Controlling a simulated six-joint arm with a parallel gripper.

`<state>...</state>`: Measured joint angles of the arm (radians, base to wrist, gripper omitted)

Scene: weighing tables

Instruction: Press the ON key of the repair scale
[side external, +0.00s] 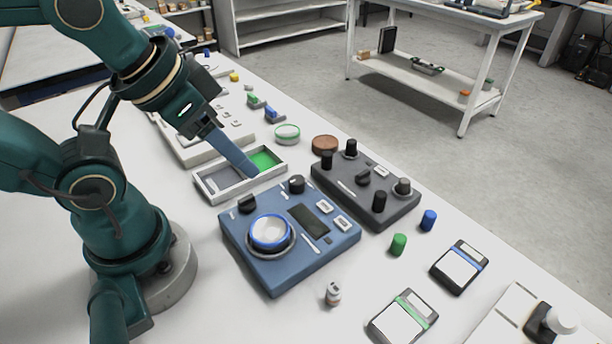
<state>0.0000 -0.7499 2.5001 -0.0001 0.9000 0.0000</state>
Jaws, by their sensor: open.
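A blue bench device (277,275) stands mid-table, with a round blue-rimmed pan (270,231) and a dark display (309,221). Beside the display are two pale rectangular keys, an upper one (326,207) and a lower one (342,223). Their markings are too small to read, so I cannot tell which is ON. It looks like a scale, but no name is legible. My gripper (253,174) is open and empty. Its blue-grey fingers overlap in this view and point down over the divided tray, behind the blue device and apart from its keys.
The white-walled tray (207,196) has grey and green compartments. A dark knobbed box (344,193) stands right of it. Two small flat scales, blue-banded (458,267) and green-banded (401,319), lie at right. A green cylinder (398,244), blue cylinder (428,220) and small weight (333,293) stand nearby.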

